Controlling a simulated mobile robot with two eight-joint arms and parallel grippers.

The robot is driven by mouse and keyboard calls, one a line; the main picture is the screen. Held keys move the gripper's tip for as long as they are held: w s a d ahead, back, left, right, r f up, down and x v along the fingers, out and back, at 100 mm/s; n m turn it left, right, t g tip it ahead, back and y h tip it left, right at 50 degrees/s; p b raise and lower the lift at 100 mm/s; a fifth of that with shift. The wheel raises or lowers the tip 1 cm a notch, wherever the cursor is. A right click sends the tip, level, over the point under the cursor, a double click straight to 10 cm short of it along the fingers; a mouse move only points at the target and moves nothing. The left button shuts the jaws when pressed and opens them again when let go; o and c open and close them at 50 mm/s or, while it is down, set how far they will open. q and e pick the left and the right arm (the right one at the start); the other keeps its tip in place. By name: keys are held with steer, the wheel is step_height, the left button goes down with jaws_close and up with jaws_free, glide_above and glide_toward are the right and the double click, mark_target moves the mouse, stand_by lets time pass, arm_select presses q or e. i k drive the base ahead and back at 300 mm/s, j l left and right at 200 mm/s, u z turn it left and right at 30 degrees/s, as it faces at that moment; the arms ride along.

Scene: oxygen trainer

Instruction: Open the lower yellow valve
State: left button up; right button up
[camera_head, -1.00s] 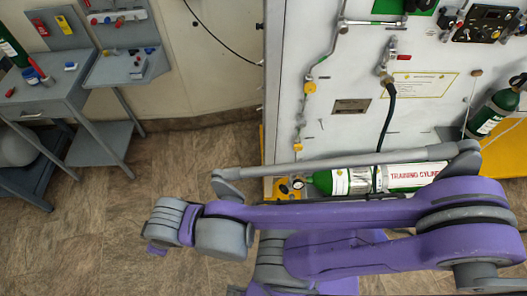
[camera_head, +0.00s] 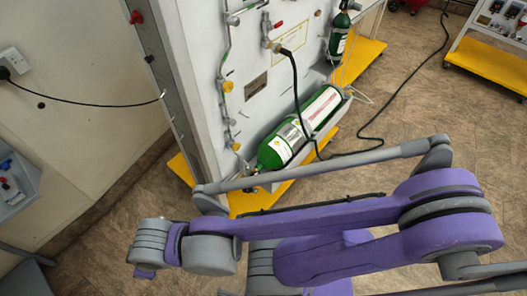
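The trainer panel (camera_head: 205,65) stands at the upper middle, seen at an angle. A pipe runs down its left part, with an upper yellow fitting (camera_head: 228,86) and a lower yellow valve (camera_head: 236,146) below it. The lower valve is small and its handle position cannot be told. My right arm crosses the lower part of the picture in front of the panel's foot, its wrist at the lower left. No fingers of either gripper show. My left arm is not in view.
A green cylinder (camera_head: 300,128) lies along the panel's foot, with a yellow base (camera_head: 262,199) below it. A black hose (camera_head: 297,90) hangs from the panel. Floor is clear between bench and panel.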

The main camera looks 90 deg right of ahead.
mark_target(236, 147)
steer(key=i+z, duration=0.1)
steer(key=z, duration=0.3)
steer(key=i+z, duration=0.15)
steer(key=z, duration=0.3)
steer(key=i+z, duration=0.1)
steer(key=z, duration=0.3)
steer(key=i+z, duration=0.1)
steer(key=z, duration=0.3)
steer(key=i+z, duration=0.15)
steer(key=z, duration=0.25)
steer(key=i+j+z, duration=0.1)
steer(key=z, duration=0.25)
steer(key=i+j+z, duration=0.1)
steer(key=z, duration=0.3)
steer(key=i+j+z, duration=0.15)
steer(key=z, duration=0.25)
steer(key=i+j+z, duration=0.35)
steer(key=z, duration=0.15)
